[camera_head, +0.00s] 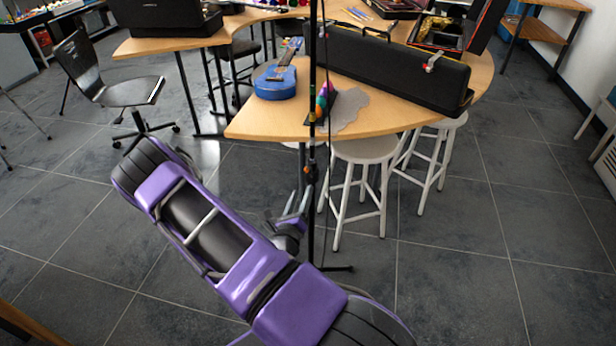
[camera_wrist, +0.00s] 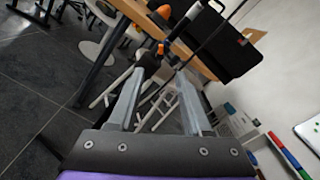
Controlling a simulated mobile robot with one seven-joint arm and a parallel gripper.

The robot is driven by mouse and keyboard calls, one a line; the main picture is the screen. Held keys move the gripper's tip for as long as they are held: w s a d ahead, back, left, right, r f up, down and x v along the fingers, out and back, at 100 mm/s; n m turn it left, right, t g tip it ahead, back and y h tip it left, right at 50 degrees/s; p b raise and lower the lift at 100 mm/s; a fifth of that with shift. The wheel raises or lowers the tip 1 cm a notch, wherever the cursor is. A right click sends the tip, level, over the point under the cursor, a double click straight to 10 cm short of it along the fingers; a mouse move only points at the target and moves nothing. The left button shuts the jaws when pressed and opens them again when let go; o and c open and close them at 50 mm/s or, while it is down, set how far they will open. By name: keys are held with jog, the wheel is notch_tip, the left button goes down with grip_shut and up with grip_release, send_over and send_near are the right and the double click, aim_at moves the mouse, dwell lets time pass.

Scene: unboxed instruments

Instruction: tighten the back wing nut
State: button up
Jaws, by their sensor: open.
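A thin black stand (camera_head: 313,235) rises upright in front of the table, its feet on the floor. A dark clamp (camera_head: 311,174) with a small orange part (camera_head: 312,150) sits partway up its pole. My gripper (camera_head: 299,197) is beside the pole, just below and left of the clamp. In the wrist view, my gripper (camera_wrist: 163,72) has its two fingers apart, with nothing held between them. The clamp (camera_wrist: 150,62) and orange part (camera_wrist: 161,48) show just beyond the fingertips. The back wing nut is too small to tell from the clamp; I cannot tell whether a finger touches it.
A curved wooden table (camera_head: 255,122) stands behind the stand, bearing a blue ukulele (camera_head: 276,82) and a long black case (camera_head: 390,70). White stools (camera_head: 362,152) stand under its edge at right. A black chair (camera_head: 125,92) is at left. The right floor is clear.

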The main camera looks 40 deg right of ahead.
aim_at(309, 173)
jog(key=x, duration=0.8)
jog(key=shift+w+d+b, duration=0.25)
jog(key=shift+d+b, duration=0.05)
jog(key=shift+b, duration=0.1)
grip_shut()
